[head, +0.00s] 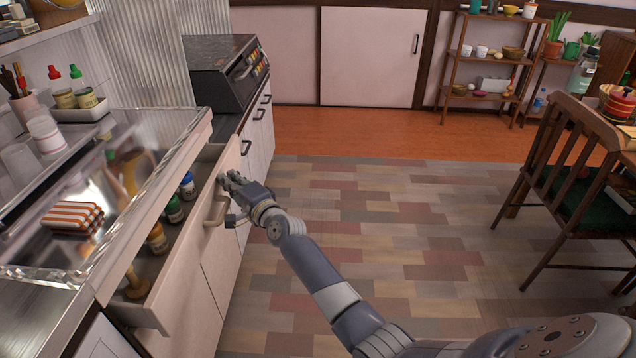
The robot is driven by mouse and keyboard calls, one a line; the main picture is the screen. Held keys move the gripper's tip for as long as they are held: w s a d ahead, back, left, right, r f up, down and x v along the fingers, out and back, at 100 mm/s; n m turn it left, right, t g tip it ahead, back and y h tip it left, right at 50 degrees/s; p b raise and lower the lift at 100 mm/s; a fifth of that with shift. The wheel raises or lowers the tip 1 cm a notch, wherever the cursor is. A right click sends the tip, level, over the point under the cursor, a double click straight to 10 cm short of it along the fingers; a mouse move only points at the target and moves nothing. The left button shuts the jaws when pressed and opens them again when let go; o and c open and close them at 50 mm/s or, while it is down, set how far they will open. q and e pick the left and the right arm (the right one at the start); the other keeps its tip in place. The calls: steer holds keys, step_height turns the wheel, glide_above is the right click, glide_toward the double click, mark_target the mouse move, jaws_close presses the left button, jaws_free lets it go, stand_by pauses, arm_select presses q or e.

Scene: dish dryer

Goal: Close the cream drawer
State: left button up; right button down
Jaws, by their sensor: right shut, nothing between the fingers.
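The cream drawer (190,258) stands partly open below the steel counter on the left in the head view. Bottles and jars stand inside it, among them a green-labelled jar (174,209) and a blue one (188,185). Its pale curved handle (217,212) is on the front. My right gripper (232,183) is at the far part of the drawer front, close to the handle and near the top edge. It is shut with nothing in it. I cannot tell whether it touches the front. My left gripper does not show.
A dark oven (222,75) stands beyond the drawer. A wooden chair (570,170) is at the right. The tiled floor (390,230) between is clear.

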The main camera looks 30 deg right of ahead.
mark_target(216, 180)
steer(key=w+a, duration=0.2)
steer(key=a, duration=0.1)
steer(key=shift+a, duration=0.15)
steer(key=w+a, duration=0.1)
steer(key=w+a+b, duration=0.1)
steer(key=a, duration=0.1)
steer(key=shift+w+a, duration=0.1)
steer(key=shift+w, duration=0.05)
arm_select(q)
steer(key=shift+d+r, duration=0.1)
arm_select(e)
steer(key=shift+w+a+r, duration=0.1)
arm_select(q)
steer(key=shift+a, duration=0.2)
arm_select(e)
steer(key=shift+a+r, duration=0.1)
